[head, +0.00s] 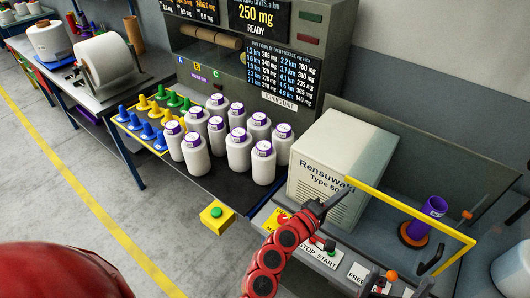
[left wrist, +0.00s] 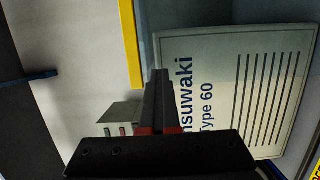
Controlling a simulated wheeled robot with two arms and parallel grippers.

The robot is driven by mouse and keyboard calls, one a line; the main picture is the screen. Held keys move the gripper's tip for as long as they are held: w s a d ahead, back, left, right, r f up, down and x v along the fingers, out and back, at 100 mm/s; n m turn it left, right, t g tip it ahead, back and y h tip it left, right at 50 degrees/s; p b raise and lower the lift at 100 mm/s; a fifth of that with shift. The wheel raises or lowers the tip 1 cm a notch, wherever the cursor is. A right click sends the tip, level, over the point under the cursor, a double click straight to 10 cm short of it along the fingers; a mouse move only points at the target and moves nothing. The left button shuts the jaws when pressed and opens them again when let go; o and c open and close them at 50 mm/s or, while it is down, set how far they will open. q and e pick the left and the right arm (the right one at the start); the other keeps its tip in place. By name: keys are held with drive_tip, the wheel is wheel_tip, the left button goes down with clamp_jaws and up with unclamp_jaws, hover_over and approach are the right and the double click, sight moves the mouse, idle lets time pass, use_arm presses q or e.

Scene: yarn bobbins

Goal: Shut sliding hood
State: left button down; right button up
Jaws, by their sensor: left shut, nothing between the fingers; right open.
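The sliding hood is a clear cover with a yellow frame (head: 412,209) and a black handle (head: 431,260), on the right-hand machine. My left gripper (head: 330,203) is shut and empty in front of the white Rensuwaki box (head: 325,165), near the left end of the yellow frame. In the left wrist view its fingers (left wrist: 157,95) overlap the box, and a yellow bar (left wrist: 130,45) is beyond them. Contact cannot be told. My right gripper (head: 519,211) shows only partly at the right edge, open.
A front panel with START and STOP labels (head: 318,250) lies below the box. Several white bobbins (head: 238,150) with purple tops stand on the dark table to the left, beside coloured pegs (head: 150,118).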

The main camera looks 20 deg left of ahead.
sight(370, 200)
use_arm(q)
drive_tip(key=d, duration=0.2)
drive_tip(key=s+d, duration=0.1)
drive_tip(key=d, duration=0.1)
drive_tip(key=s+d, duration=0.1)
drive_tip(key=d, duration=0.1)
drive_tip(key=shift+s+d, duration=0.15)
drive_tip(key=shift+d, duration=0.05)
drive_tip(key=shift+a, duration=0.15)
